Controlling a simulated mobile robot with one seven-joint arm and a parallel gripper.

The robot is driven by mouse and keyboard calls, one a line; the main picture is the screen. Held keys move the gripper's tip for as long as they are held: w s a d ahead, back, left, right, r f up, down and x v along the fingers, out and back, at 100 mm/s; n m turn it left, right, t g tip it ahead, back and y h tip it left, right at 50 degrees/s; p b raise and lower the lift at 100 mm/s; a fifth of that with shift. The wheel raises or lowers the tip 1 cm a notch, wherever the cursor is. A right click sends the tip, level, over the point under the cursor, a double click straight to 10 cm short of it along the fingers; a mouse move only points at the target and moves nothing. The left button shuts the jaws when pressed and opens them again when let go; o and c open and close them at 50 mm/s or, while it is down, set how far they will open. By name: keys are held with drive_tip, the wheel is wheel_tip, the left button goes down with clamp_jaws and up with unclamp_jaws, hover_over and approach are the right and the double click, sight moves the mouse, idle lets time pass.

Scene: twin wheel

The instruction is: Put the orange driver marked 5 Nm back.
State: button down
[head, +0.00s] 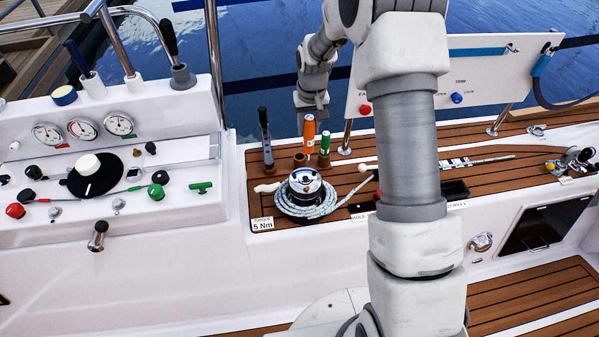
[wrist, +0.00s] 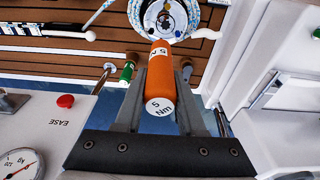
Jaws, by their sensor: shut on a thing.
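The orange driver (head: 309,134) stands about upright above the wooden sockets at the back of the teak deck. Its end cap reads 5 Nm in the wrist view (wrist: 160,82). My gripper (wrist: 161,68) is shut on its handle, one finger on each side. In the head view the gripper hangs just above and behind the driver. A wooden socket (head: 300,160) shows near the driver's lower end. The driver's tip is hidden, so I cannot tell whether it is in a socket.
A green driver (head: 325,143) stands close on the right and a dark-handled tool (head: 265,135) on the left. A winch with coiled rope (head: 306,193) sits just in front. A white panel (head: 455,75) rises to the right, a gauge console (head: 100,150) to the left.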

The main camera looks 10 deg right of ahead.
drive_tip(key=w+f+b, duration=1.2)
drive_tip(key=w, duration=0.4)
wheel_tip(320, 180, down, 9)
drive_tip(key=b, duration=0.2)
drive_tip(key=shift+f+b, duration=0.2)
drive_tip(key=shift+b, duration=0.1)
drive_tip(key=shift+s+f, duration=0.1)
drive_tip(key=shift+f, duration=0.15)
drive_tip(key=c, duration=0.5)
unclamp_jaws()
